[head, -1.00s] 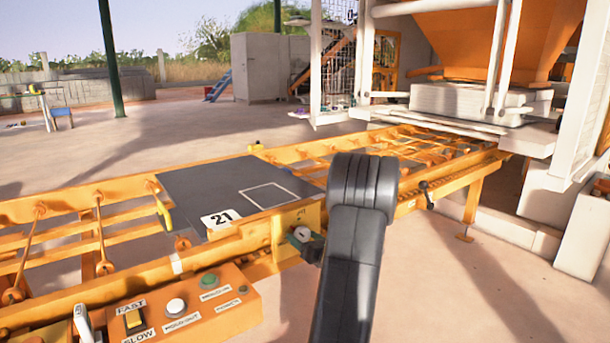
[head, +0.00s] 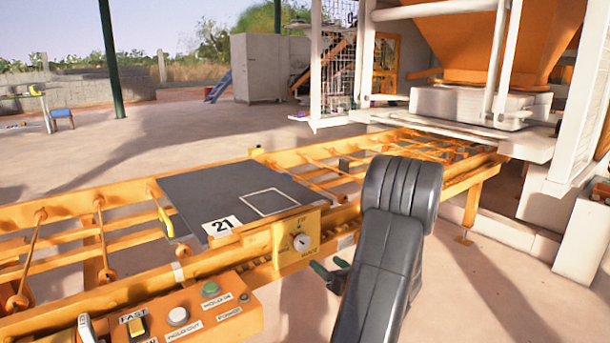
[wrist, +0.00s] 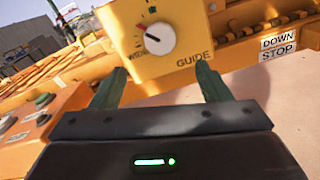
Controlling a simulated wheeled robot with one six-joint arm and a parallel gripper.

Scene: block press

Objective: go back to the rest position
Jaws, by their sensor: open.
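My arm (head: 388,235) is bent in front of the yellow line in the head view. My gripper (head: 330,266) shows to the left of the arm, with green fingers apart and nothing between them. It is just to the lower right of a yellow box with a dial (head: 302,242). In the wrist view my gripper (wrist: 160,78) is open, and the GUIDE dial (wrist: 158,40) is beyond the fingertips, apart from them. The dial's dark pointer has a red mark at its end.
A control box (head: 190,318) with a switch and buttons sits at the lower left. A dark plate marked 21 (head: 185,190) lies on the yellow roller frame. A press with an orange hopper (head: 490,40) stands at the back right. The floor at the lower right is clear.

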